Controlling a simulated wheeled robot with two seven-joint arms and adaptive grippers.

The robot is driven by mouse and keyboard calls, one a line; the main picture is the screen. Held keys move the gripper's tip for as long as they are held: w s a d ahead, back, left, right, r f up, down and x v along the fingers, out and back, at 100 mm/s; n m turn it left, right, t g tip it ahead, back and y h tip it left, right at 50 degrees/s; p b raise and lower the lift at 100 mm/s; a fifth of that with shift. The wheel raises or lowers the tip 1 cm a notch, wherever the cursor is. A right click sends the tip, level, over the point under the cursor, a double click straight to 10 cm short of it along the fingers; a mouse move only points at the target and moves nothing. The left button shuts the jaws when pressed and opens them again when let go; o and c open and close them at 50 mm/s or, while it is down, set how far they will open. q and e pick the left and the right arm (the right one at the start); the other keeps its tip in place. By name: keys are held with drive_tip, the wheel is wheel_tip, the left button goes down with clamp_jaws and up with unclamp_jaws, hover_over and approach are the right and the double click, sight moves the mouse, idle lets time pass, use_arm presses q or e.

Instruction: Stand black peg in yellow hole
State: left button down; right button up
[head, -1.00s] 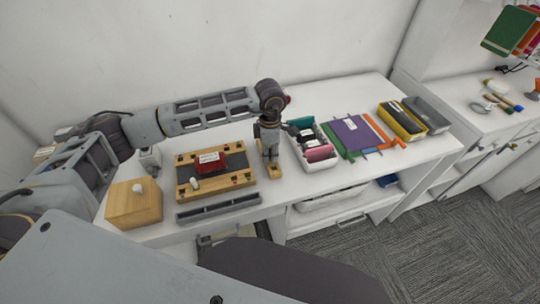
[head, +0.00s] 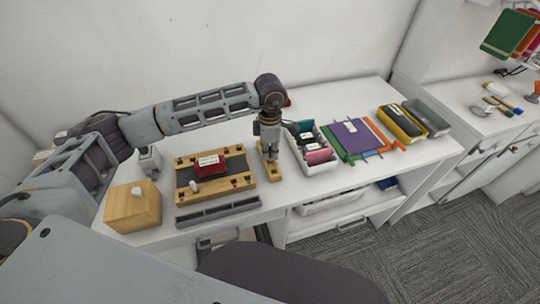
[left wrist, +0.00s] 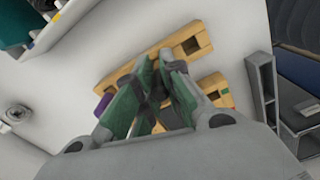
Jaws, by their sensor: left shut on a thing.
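My left gripper (head: 269,155) is shut and points down over a narrow wooden strip (head: 273,176) near the table's front edge. The left wrist view shows its green-padded fingers (left wrist: 160,75) in front of the strip (left wrist: 118,72), which has a dark square hole (left wrist: 192,45) near one end. The black peg cannot be made out clearly; the fingers hide what is between them. I cannot tell which hole is yellow, or whether the gripped thing touches the strip. My right gripper is not in view.
Left of the strip are a wooden board (head: 240,182) with a red block (head: 209,164), a grey trough (head: 218,211) and a wooden box (head: 133,208). A white divided bin (head: 318,167) stands close on the right, with a purple book (head: 352,138) beyond.

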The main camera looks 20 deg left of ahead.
sight(270, 147)
use_arm(q)
wheel_tip(270, 147, up, 7)
drive_tip(key=shift+f+b, duration=0.1)
drive_tip(key=shift+b, duration=0.45)
drive_tip(key=shift+r, duration=0.55)
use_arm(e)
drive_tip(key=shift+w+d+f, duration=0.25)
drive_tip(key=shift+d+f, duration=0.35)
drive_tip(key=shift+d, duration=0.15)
